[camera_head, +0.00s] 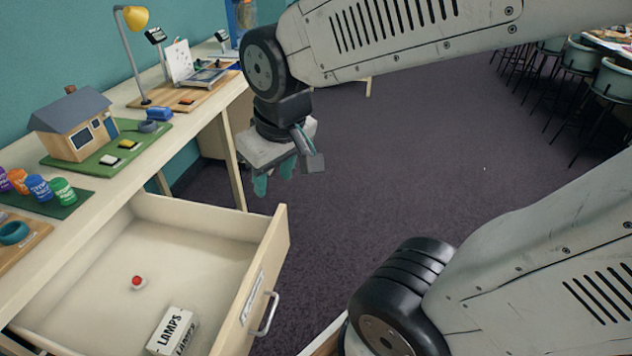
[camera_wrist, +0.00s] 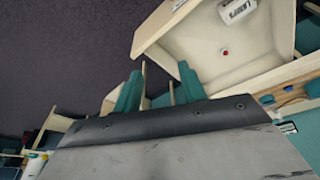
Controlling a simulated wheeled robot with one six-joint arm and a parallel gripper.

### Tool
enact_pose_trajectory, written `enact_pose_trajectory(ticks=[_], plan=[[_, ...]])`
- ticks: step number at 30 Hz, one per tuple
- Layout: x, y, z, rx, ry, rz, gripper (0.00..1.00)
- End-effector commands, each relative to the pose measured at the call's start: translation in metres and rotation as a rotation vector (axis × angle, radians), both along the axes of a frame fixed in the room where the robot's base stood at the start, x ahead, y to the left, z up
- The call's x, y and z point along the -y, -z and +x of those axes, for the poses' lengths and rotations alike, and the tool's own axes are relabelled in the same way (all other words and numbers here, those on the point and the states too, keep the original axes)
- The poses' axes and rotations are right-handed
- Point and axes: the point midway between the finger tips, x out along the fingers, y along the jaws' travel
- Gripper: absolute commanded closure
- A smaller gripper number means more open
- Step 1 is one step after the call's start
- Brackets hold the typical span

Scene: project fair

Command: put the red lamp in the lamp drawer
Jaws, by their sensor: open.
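The red lamp (camera_head: 137,282) is small, with a red top on a pale base. It lies on the floor of the open lamp drawer (camera_head: 258,262), left of the middle. The wrist view also shows the red lamp (camera_wrist: 225,52) inside the drawer (camera_wrist: 165,62). A white box lettered "LAMPS" (camera_head: 172,330) lies in the drawer near its front. My gripper (camera_head: 272,183) hangs beyond the drawer's far front corner, over the dark carpet, above the drawer's level. Its teal fingers (camera_wrist: 160,90) are apart with nothing between them.
The drawer front has a metal handle (camera_head: 264,314). The table above carries a model house (camera_head: 75,125), coloured jars (camera_head: 62,191) on a green mat and a yellow desk lamp (camera_head: 135,18). Carpet (camera_head: 400,170) is clear to the right. Stools (camera_head: 612,80) stand far right.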

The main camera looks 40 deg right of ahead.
Motion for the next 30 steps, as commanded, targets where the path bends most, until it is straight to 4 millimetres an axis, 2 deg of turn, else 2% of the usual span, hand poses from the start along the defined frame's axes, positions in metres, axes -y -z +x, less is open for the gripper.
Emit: enact_pose_trajectory(ticks=[1, 3, 6, 9, 30], plan=[[0.004, -0.011, -0.022, -0.026, 0.022, 0.005, 0.59], [0.007, -0.019, -0.048, -0.073, 0.043, 0.012, 0.59], [0.009, -0.027, -0.075, -0.124, 0.064, 0.019, 0.59], [0.009, -0.030, -0.089, -0.152, 0.073, 0.022, 0.59], [0.009, -0.031, -0.093, -0.161, 0.074, 0.023, 0.59]])
